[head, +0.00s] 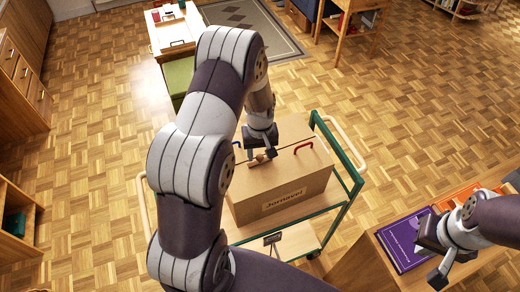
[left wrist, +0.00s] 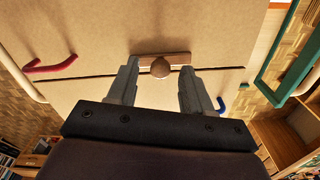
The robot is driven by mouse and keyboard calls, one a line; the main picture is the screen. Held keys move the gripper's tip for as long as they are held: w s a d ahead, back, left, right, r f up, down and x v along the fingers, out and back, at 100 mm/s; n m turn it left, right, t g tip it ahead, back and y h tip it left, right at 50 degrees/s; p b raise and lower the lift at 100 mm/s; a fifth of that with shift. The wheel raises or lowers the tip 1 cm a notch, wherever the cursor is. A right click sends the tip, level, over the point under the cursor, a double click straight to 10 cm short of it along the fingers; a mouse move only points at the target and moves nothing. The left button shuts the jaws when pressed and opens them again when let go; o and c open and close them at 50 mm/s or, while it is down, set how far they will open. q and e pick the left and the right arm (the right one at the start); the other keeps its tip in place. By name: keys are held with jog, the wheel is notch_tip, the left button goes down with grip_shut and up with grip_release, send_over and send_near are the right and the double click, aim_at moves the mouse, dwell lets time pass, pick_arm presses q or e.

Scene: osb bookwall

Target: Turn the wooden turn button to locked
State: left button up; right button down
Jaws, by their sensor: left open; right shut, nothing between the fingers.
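The wooden turn button (head: 258,160) is on top of a cardboard box (head: 290,191). In the left wrist view the turn button (left wrist: 160,65) is a short brown bar with a round knob at its middle. The bar lies roughly parallel to the seam between the box's lid panels, beside it. My left gripper (head: 262,147) is open just above the button. In the left wrist view its fingertips (left wrist: 158,75) stand on either side of the knob, with a gap; contact cannot be told. My right gripper (head: 436,258) is shut and empty, far to the right of the box.
The box stands on a trolley with a green frame (head: 351,203). A red handle (head: 304,147) and a blue handle (left wrist: 221,105) are on the lid. A purple book (head: 402,239) lies on a wooden surface below my right gripper. Parquet floor is open around the trolley.

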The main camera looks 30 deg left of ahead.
pick_arm(q)
grip_shut()
jog(key=shift+n, duration=0.3)
jog(key=n, duration=0.3)
jog(key=shift+n+b, duration=0.35)
jog(key=shift+n, duration=0.05)
jog(key=n, duration=0.4)
jog(key=shift+n, duration=0.3)
jog(key=n, duration=0.4)
jog(key=shift+n+b, duration=0.3)
jog(key=shift+b, duration=0.1)
jog(key=shift+n, duration=2.1)
